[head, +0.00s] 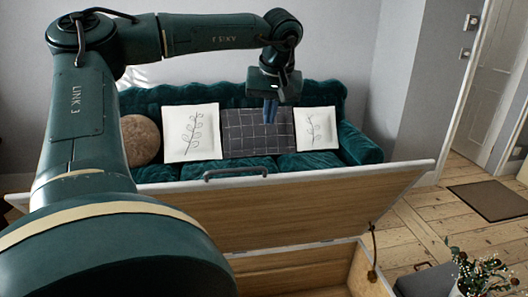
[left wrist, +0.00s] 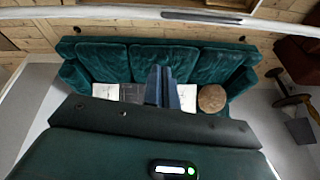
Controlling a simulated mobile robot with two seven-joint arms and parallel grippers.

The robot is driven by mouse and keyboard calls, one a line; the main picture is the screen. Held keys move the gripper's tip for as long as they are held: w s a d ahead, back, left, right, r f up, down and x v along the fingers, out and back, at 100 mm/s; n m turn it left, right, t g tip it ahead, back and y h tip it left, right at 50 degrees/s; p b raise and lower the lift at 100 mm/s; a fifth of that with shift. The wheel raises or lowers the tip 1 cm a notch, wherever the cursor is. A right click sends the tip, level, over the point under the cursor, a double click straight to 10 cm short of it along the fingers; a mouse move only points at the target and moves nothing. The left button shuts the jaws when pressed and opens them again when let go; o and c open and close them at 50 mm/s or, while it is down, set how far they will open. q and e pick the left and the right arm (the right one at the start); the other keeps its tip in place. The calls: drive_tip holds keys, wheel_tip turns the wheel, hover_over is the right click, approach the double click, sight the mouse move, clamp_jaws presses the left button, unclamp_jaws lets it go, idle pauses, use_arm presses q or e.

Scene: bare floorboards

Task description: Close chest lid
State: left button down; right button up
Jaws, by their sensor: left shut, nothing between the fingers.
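The chest lid (head: 300,195) stands open and tilted in the head view, its wooden inner face toward me. A dark handle (head: 236,173) sits on its upper edge. The open chest box (head: 300,272) shows below it with a bare wooden inside. My left gripper (head: 271,110) is shut and empty, pointing down above and beyond the lid's upper edge, apart from it. In the left wrist view, the left gripper (left wrist: 162,86) shows over the sofa, and the lid edge with its handle (left wrist: 202,17) runs along the top. My right gripper is not in view.
A green sofa (head: 315,158) with cushions stands behind the lid. A plant (head: 485,272) and a grey seat (head: 425,282) are at the lower right. Bare floorboards (head: 430,215) and a dark mat (head: 490,199) lie near the door at right.

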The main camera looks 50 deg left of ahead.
use_arm(q)
drive_tip(key=p, duration=0.1)
hover_over(263, 169)
drive_tip(key=w+a, duration=0.3)
wheel_tip(263, 169, down, 9)
drive_tip(key=shift+s+d+f+p, duration=0.7)
drive_tip(key=shift+s+d, duration=0.1)
drive_tip(key=shift+s, duration=0.1)
drive_tip(key=shift+s+d+f+y, duration=0.15)
drive_tip(key=shift+d+f+y, duration=0.05)
drive_tip(key=shift+f+y, duration=0.1)
